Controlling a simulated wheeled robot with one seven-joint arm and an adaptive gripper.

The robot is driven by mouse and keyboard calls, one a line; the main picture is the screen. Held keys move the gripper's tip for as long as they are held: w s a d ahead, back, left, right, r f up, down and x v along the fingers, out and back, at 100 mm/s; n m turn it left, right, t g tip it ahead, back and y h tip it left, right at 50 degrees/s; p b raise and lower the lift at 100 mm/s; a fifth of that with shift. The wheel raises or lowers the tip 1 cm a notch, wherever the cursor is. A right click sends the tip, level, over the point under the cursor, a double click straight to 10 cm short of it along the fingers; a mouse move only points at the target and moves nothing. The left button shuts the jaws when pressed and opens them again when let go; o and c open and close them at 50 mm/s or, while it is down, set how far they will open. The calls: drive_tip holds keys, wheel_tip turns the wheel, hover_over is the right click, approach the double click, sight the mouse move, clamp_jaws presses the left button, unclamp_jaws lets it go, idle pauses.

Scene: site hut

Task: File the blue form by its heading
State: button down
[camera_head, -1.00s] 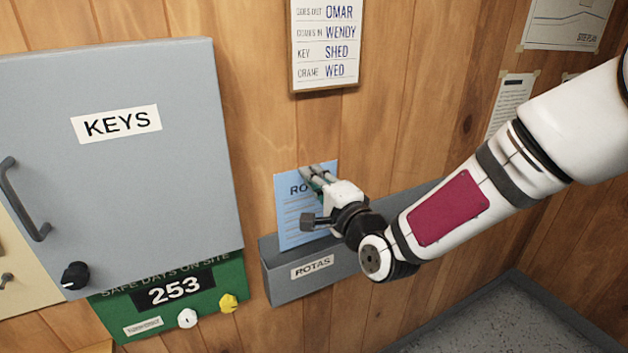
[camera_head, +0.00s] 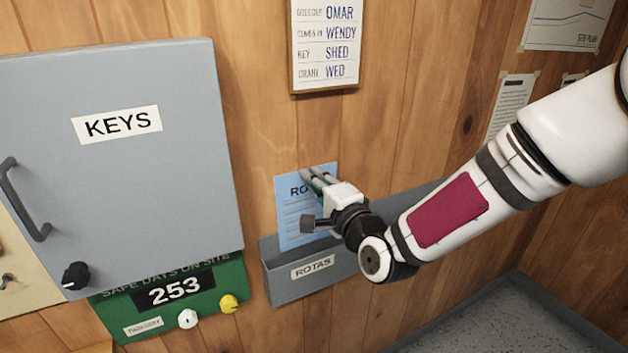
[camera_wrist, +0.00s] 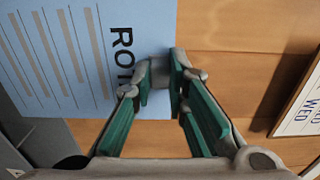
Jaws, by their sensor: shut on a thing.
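The blue form (camera_head: 292,215) is upright, with a heading that begins "RO"; my gripper hides the rest of the heading. Its lower edge is hidden behind the front of the grey wall tray (camera_head: 284,291) labelled "ROTAS". My gripper (camera_head: 312,172) is shut on the form's top edge. In the wrist view the form (camera_wrist: 60,50) fills the left side, with lines of text and the "RO" heading beside the fingers (camera_wrist: 165,85).
A grey cabinet (camera_head: 130,190) labelled "KEYS" stands out at left. Below it hangs a green "SAFE DAYS ON SITE" board (camera_head: 140,315). A white notice board (camera_head: 325,80) hangs above the form. The tray runs right behind my arm.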

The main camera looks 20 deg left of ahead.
sight(308, 210)
drive_tip(key=shift+f+b, duration=0.45)
drive_tip(key=shift+f, duration=0.95)
drive_tip(key=shift+f, duration=0.1)
drive_tip(key=shift+f+b, duration=0.65)
drive_tip(key=shift+f, duration=0.8)
drive_tip(key=shift+f, duration=0.1)
drive_tip(key=shift+f+b, duration=0.65)
drive_tip(key=shift+f, duration=0.8)
drive_tip(key=shift+f, duration=0.1)
wheel_tip(308, 210, down, 3)
drive_tip(key=shift+r+b, duration=0.1)
drive_tip(key=shift+b, duration=0.55)
